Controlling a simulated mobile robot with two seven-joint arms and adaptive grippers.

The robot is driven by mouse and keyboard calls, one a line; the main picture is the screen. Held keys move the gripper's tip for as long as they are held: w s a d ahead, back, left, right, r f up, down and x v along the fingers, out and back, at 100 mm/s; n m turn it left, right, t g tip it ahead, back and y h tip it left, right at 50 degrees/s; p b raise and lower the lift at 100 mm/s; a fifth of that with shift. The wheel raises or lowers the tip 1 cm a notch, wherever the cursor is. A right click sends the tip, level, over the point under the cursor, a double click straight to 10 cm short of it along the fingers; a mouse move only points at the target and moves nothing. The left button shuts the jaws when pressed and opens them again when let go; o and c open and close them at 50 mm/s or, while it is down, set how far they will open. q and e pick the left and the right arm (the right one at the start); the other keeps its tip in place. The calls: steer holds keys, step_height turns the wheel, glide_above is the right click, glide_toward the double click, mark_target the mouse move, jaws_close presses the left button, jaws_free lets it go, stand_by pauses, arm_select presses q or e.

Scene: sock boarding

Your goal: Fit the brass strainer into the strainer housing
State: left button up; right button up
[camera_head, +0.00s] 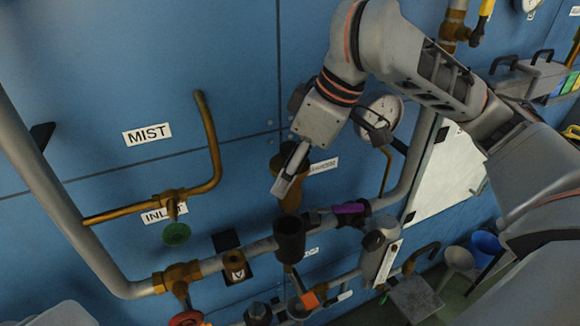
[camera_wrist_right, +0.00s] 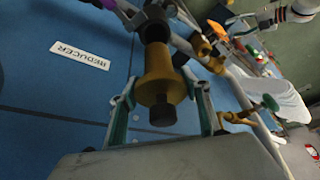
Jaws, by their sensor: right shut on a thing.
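The brass strainer (camera_wrist_right: 162,82) sits between the two fingers of my right gripper (camera_wrist_right: 163,100) in the wrist view, with a dark end facing the camera. In the head view my right gripper (camera_head: 290,184) points down and is shut on the strainer, whose brass lower part (camera_head: 293,199) shows below a pale finger. The strainer housing looks to be the dark upright cylinder (camera_head: 290,240) on the pipe, directly below it. I cannot tell whether the strainer's lower end has entered it. My left gripper is not in view.
Behind my right gripper are a reducer label (camera_head: 323,165) and a round gauge (camera_head: 384,112) on the blue wall panel. A purple-handled valve (camera_head: 349,208) is close right of the cylinder. A green handwheel (camera_head: 176,234) and brass pipe (camera_head: 212,150) are to the left.

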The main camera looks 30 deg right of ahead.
mark_target(291, 193)
steer(key=shift+f, duration=0.9)
step_height(291, 193, down, 2)
steer(key=shift+f+b, duration=0.1)
steer(key=shift+b, duration=0.45)
steer(key=shift+f, duration=0.7)
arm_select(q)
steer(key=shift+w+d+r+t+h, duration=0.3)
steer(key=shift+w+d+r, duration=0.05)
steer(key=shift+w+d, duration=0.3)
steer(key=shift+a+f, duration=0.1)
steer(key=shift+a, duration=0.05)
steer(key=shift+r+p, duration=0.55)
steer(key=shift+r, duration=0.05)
arm_select(e)
steer(key=shift+r, duration=0.1)
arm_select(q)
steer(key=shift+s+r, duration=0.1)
